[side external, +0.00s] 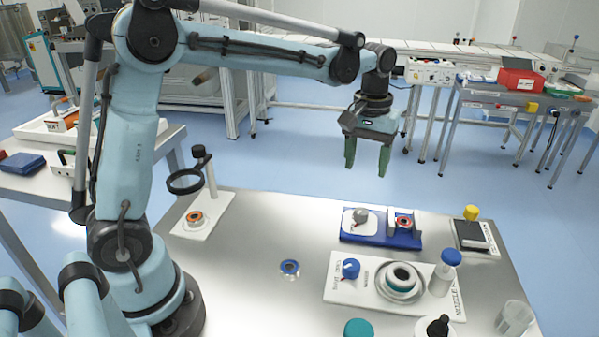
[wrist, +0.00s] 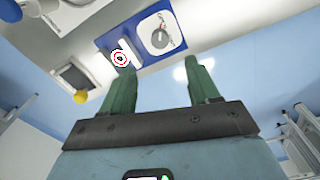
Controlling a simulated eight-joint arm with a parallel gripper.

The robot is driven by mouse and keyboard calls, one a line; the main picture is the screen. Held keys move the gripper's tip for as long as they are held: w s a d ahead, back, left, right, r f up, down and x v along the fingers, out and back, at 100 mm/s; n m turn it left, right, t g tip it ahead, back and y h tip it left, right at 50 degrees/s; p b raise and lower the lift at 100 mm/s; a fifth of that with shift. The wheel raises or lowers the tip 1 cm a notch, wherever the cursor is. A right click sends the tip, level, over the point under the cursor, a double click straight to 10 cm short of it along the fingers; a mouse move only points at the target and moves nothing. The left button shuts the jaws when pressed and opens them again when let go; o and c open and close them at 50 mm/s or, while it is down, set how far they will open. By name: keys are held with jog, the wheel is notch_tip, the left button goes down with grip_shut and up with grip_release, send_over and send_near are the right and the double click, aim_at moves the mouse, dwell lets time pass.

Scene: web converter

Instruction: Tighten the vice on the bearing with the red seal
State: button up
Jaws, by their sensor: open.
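A blue vice (side external: 365,238) stands at the back of the steel table. A bearing with a red-orange ring (side external: 404,222) sits between its pale upright jaws at the right. A grey handle (side external: 360,214) is on the white plate at the vice's left. In the wrist view the red-ringed bearing (wrist: 119,58) and the round grey handle (wrist: 159,39) show just beyond my fingers. My gripper (side external: 367,163) has green fingers, open and empty, and hangs well above the table behind the vice. Whether the jaws touch the bearing cannot be told.
Another orange-ringed bearing (side external: 195,217) lies under a magnifier (side external: 186,182) at the left. A blue-ringed bearing (side external: 290,267) lies mid-table. A white fixture (side external: 340,288) with a blue knob and blue-capped bottle stands in front of the vice. A yellow-knobbed block (side external: 471,236) stands right.

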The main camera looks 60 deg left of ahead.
aim_at(361, 211)
jog(key=f, duration=1.2)
jog(key=shift+w+f, duration=0.25)
jog(key=shift+c, duration=0.2)
